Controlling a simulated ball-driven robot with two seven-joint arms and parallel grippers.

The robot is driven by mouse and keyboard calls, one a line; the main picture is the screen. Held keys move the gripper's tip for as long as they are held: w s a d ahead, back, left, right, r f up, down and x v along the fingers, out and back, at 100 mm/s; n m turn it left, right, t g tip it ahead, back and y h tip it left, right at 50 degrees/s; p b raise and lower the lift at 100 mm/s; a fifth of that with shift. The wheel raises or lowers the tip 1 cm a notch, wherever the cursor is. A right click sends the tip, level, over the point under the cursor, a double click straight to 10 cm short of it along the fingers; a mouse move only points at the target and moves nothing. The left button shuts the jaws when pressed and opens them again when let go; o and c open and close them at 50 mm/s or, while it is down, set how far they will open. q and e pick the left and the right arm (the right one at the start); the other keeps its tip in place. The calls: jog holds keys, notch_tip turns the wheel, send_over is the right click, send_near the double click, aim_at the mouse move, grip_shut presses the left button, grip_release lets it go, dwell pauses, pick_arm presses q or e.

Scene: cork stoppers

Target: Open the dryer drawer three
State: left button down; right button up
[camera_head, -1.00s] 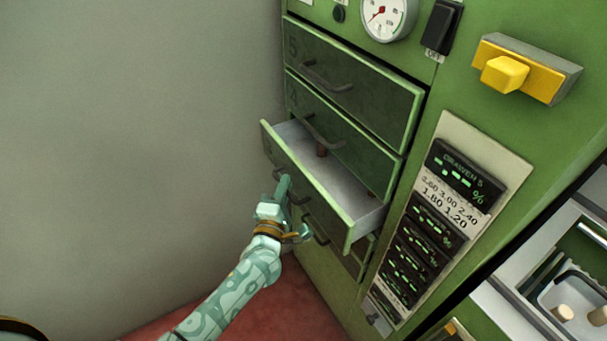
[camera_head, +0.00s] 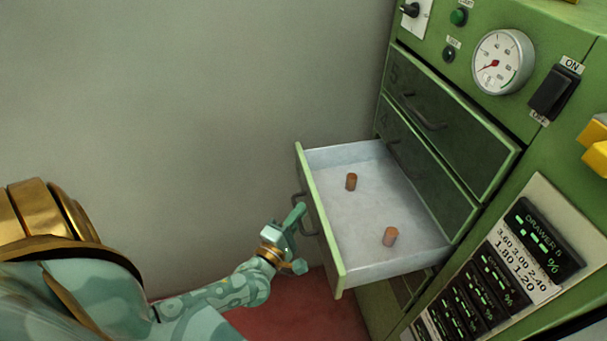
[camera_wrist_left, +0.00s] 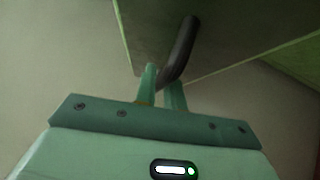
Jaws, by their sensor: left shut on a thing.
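Dryer drawer three (camera_head: 318,215) is pulled far out of the green dryer in the head view. Its pale inside shows, with two cork stoppers (camera_head: 351,181) (camera_head: 390,236) standing apart on its floor. My left gripper (camera_head: 297,216) is at the drawer's front, shut on its dark handle (camera_head: 303,200). In the left wrist view the curved handle (camera_wrist_left: 182,50) runs down between the two fingers of my left gripper (camera_wrist_left: 160,88). My right gripper is not in view.
Drawers five (camera_head: 440,115) and four (camera_head: 410,150) above are closed. A grey wall (camera_head: 200,90) stands at the left; the floor is red.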

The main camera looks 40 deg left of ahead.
pick_arm(q)
jog(key=shift+f, duration=0.1)
jog(key=c, duration=1.5)
grip_release()
jog(key=s, duration=0.5)
jog(key=s+d+f, duration=0.1)
jog(key=s, duration=0.4)
jog(key=s+d+f+p, duration=0.1)
jog(key=s, duration=0.5)
jog(key=shift+s+d, duration=0.1)
